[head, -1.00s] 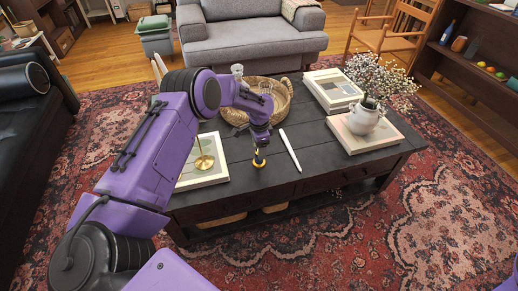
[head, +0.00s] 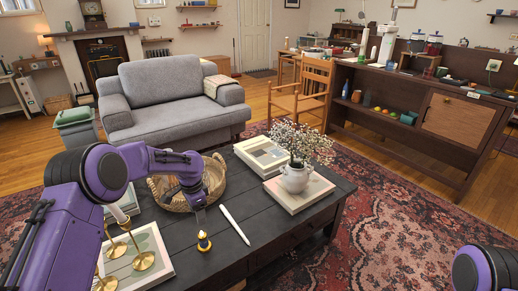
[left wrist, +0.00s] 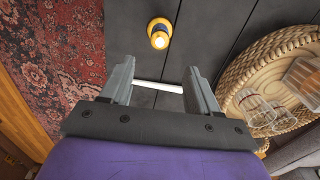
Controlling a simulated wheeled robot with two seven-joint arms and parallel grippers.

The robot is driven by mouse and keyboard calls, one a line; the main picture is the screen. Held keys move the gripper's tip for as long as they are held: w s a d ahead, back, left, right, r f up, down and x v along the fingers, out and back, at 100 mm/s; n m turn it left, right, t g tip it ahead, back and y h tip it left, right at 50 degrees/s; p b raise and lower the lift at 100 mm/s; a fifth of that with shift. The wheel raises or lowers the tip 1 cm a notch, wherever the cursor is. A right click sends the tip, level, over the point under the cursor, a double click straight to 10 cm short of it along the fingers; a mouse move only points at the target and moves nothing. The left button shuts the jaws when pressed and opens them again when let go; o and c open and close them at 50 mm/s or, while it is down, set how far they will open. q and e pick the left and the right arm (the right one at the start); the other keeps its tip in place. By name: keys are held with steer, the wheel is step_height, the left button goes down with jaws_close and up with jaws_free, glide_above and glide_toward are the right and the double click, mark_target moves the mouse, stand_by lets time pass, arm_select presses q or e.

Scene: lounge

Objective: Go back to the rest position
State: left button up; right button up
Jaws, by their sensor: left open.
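My left gripper (head: 199,212) hangs above the dark coffee table (head: 268,222), near the wicker basket (head: 213,182). In the left wrist view its two fingers (left wrist: 158,72) are spread apart with nothing held between them. My right gripper is out of view; only part of my right arm shows at the lower right.
Brass candlesticks (head: 142,260) stand on a flat book at the table's left. A white pot of flowers (head: 295,179) stands on a book at the right, by another book stack (head: 262,157). A grey armchair (head: 170,97) is behind. Patterned rug (head: 395,228) lies open at right.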

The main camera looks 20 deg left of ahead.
arm_select(q)
steer(key=w+d+f+n+t+h, duration=0.1)
steer(key=w+d+f+n+t, duration=0.25)
steer(key=d+n+t, duration=0.2)
steer(key=s+f+n, duration=0.1)
steer(key=s+f, duration=0.1)
steer(key=s+d+f+n+p, duration=0.1)
steer(key=s+f+n, duration=0.1)
steer(key=s+d+f+n+t+p, duration=0.1)
steer(key=s+f+n, duration=0.1)
steer(key=s, duration=0.1)
steer(key=shift+y, duration=0.4)
steer(key=s+a+n+g+y+p, duration=0.1)
steer(key=s+n+g+y+p, duration=0.2)
steer(key=s, duration=3.2)
steer(key=n+p, duration=0.1)
steer(key=p, duration=0.2)
steer(key=shift+r+y+p, duration=0.2)
steer(key=shift+y+p, duration=0.1)
